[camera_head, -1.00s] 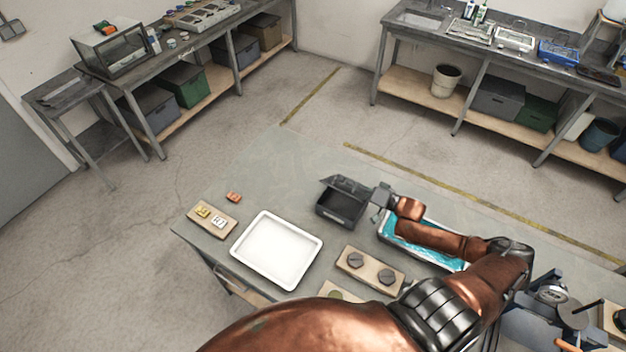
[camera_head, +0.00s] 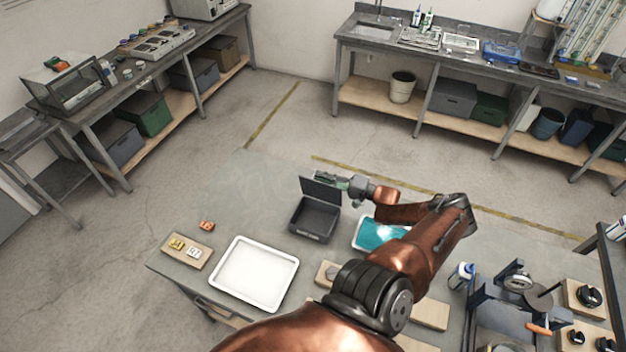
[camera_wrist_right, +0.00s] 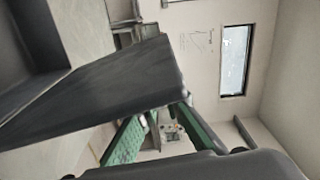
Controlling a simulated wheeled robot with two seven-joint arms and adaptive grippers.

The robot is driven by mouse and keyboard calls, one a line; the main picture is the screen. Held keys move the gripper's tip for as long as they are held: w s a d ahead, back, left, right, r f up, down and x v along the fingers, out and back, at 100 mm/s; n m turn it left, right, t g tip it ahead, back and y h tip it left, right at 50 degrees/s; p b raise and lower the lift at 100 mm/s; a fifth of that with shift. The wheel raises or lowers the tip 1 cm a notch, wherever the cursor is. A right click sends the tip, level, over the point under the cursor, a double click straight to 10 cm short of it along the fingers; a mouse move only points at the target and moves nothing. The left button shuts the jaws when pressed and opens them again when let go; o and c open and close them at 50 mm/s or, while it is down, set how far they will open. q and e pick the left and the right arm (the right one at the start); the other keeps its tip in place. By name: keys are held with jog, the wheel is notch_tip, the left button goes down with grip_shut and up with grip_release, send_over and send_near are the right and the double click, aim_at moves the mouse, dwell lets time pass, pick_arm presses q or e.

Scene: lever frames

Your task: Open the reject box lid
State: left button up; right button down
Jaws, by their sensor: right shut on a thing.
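The dark grey reject box (camera_head: 314,220) stands on the table, its inside in view and seemingly empty. Its lid (camera_head: 320,190) stands raised and roughly upright at the box's far edge. My right gripper (camera_head: 334,182) is at the lid's upper right side. Part of the box (camera_wrist_right: 32,45) shows at the left there. My left gripper is not in view.
A white tray (camera_head: 254,274) lies left of the box, and a teal-filled tray (camera_head: 378,235) lies to its right beside my arm. A wooden block with small pieces (camera_head: 187,251) and an orange piece (camera_head: 207,226) are at the left. The table's far left is clear.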

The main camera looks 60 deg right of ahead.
jog(key=shift+d, duration=0.2)
dwell(0.3)
jog(key=c, duration=2.1)
grip_release()
jog(key=s+d, duration=0.1)
jog(key=s, duration=1.1)
jog(key=w, duration=0.8)
jog(key=w+a, duration=0.1)
jog(key=w, duration=0.3)
